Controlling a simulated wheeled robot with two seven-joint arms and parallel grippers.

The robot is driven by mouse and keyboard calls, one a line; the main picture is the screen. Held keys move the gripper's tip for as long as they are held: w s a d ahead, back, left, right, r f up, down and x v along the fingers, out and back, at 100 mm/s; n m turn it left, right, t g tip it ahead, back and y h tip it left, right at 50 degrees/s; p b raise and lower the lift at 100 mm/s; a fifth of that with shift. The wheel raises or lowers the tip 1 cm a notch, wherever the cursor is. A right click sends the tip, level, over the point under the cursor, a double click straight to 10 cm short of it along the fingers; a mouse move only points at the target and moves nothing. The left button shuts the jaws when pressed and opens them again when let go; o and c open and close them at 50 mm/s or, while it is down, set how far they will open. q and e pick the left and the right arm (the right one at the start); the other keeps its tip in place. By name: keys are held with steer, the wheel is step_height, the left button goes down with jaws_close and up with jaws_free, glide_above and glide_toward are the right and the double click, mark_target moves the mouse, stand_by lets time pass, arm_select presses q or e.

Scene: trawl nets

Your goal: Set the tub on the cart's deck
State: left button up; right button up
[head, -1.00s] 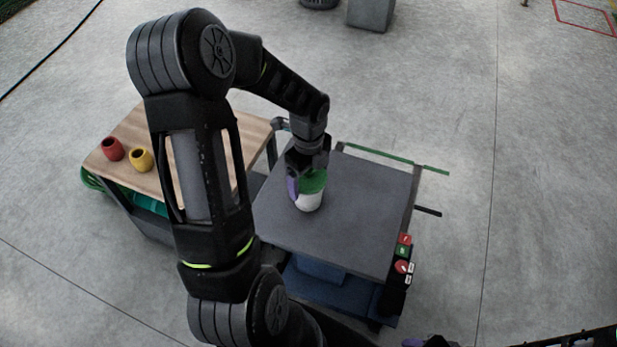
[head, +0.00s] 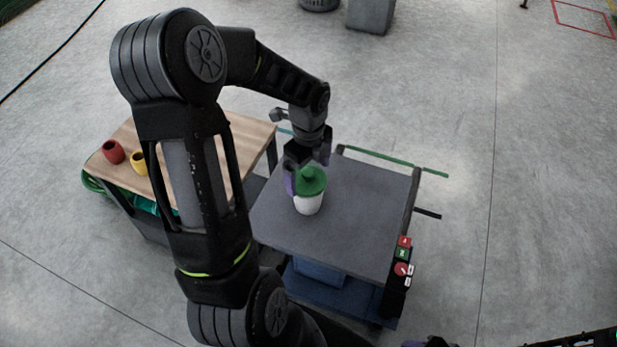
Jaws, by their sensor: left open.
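The tub (head: 308,204) is white with a green lid and stands upright on the cart's dark grey deck (head: 365,200), left of its middle. My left gripper (head: 308,168) is open at the tub's lid. One purple finger is at the lid's left side and the other is behind it to the right. I cannot tell whether either finger touches the lid. My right gripper (head: 428,343) shows only as a small dark and purple piece at the bottom edge, and its jaws are cut off.
A wooden-topped table (head: 245,150) stands left of the cart, with a red cup (head: 113,152) and a yellow cup (head: 139,162) on it. Red and green controls (head: 403,257) sit at the cart's right corner. The deck right of the tub is clear.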

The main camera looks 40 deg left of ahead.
arm_select(q)
step_height(320, 180, up, 8)
steer(key=shift+r+p, duration=0.1)
steer(key=shift+p, duration=0.45)
stand_by(0.6)
